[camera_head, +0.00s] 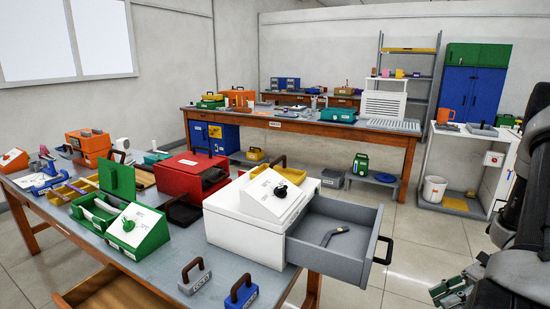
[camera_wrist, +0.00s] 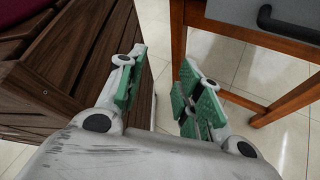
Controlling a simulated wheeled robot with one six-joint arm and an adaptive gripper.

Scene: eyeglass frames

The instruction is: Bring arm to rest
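My gripper (camera_wrist: 160,72) shows in the wrist view with its two green-padded fingers spread apart. It is open, with only the tiled floor showing between the fingers. In the head view my gripper (camera_head: 453,290) is at the lower right edge, to the right of the work table (camera_head: 165,270) and apart from it. My dark arm fills the right edge there. Part of the gripper is hidden by the arm and the picture edge.
A white box (camera_head: 232,226) has its grey drawer (camera_head: 330,265) pulled out with a small dark curved piece (camera_head: 335,235) inside. In the wrist view a brown slatted wooden structure (camera_wrist: 65,55) stands left and a table leg (camera_wrist: 178,40) stands close beyond the fingers. Floor (camera_head: 415,240) is clear right of the drawer.

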